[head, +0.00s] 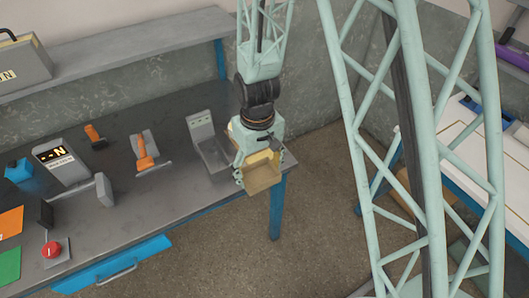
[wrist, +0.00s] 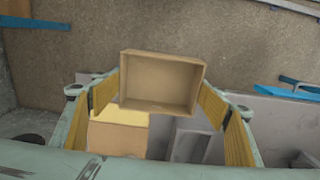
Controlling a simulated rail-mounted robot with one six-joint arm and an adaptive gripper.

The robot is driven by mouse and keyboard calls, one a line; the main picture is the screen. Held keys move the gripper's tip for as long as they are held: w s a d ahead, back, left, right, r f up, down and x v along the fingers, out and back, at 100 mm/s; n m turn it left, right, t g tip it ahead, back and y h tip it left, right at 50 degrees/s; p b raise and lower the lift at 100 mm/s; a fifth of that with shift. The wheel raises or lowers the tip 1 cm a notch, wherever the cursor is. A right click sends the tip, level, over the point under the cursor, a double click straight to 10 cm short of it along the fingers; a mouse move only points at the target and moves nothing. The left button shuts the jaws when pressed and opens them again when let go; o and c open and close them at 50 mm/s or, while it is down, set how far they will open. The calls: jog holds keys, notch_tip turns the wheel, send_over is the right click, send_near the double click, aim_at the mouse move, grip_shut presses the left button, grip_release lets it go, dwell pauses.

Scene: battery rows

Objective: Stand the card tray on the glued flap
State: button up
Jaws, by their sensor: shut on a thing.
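My gripper (head: 258,168) is over the right end of the grey bench, shut on the card tray (head: 264,178). The tray is a shallow brown open box. In the wrist view the tray (wrist: 160,80) sits between the yellow finger pads of my gripper (wrist: 160,98), its open side facing the camera. A tan card piece with a pale yellow strip (wrist: 118,135) lies beyond, partly behind the gripper frame. I cannot tell for sure whether this strip is the glued flap. In the head view my gripper mostly hides that area.
A grey stand with an upright panel (head: 201,125) is just left of my gripper. Orange-handled tools (head: 145,150), a display box (head: 62,162) and a red button (head: 52,250) stand farther left on the bench (head: 150,205). Open floor (head: 322,215) lies to the right.

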send_over(262, 153)
jog(key=shift+s+f, duration=0.35)
jog(key=shift+f, duration=0.35)
jog(key=shift+w, duration=0.1)
dwell(0.3)
jog(key=shift+w+d, duration=0.1)
jog(key=shift+w, duration=0.1)
jog(key=shift+w+f+b, duration=0.1)
jog(key=shift+f+b, duration=0.35)
jog(key=shift+f, duration=1.35)
jog(key=shift+f, duration=0.15)
jog(key=o, duration=0.8)
jog(key=shift+r, duration=0.2)
jog(key=shift+r+p, duration=0.65)
jog(key=shift+r, duration=5.35)
